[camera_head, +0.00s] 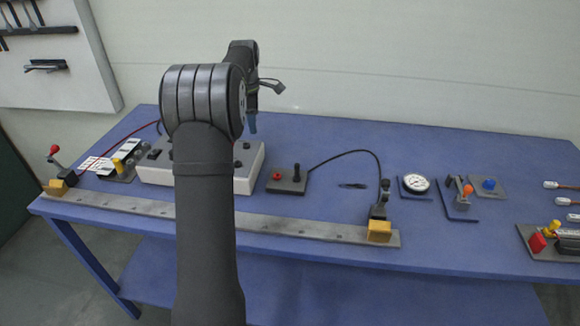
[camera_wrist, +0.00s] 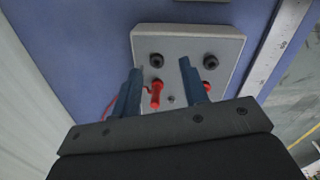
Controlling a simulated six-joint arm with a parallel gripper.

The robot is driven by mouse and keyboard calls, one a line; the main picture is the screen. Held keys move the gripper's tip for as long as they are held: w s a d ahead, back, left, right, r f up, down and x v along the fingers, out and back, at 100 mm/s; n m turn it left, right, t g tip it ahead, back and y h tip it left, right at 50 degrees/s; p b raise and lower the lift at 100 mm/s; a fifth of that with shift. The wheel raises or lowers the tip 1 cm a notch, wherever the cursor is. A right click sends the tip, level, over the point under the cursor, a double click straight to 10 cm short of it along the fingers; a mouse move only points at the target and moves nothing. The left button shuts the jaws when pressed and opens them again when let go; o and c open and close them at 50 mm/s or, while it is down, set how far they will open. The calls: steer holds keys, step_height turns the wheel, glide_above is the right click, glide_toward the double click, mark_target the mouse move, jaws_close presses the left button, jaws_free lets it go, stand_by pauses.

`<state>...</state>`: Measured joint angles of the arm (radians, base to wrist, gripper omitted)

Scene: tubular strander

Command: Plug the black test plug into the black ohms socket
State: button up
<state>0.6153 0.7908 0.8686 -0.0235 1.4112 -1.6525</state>
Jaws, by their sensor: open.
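The black test plug (camera_head: 297,172) stands upright in a small dark holder (camera_head: 287,187), with a black cable arching right to a clamp. The pale meter box (camera_head: 158,177) is left of the holder, partly hidden by my arm. In the wrist view its face (camera_wrist: 190,40) has two black sockets, left (camera_wrist: 156,60) and right (camera_wrist: 211,61); I cannot tell which is ohms. A red plug (camera_wrist: 155,94) stands on the box between the fingers in view, and a red socket (camera_wrist: 206,86) is partly behind the right finger. My gripper (camera_wrist: 161,65) is open, above the box; it also shows in the head view (camera_head: 252,123).
A metal bar (camera_head: 290,227) with yellow end blocks runs along the table's front. The black cable's clamp (camera_head: 380,204) stands at its right end. A round gauge (camera_head: 416,184) and other fixtures are farther right. The blue table behind the cable is clear.

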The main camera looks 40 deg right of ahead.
steer(key=s+r+n+g+h, duration=0.1)
steer(key=s+r+g+h, duration=0.2)
steer(key=s, duration=0.9)
glide_toward(296, 165)
steer(key=shift+t, duration=0.4)
steer(key=x, duration=0.6)
steer(key=shift+a, duration=0.4)
steer(key=shift+h, duration=0.3)
steer(key=shift+s+d+x, duration=0.1)
steer(key=shift+d+x, duration=0.05)
steer(key=shift+x, duration=1.25)
steer(key=shift+s+d+x, duration=0.1)
steer(key=shift+x, duration=1.25)
steer(key=shift+r, duration=0.15)
jaws_close()
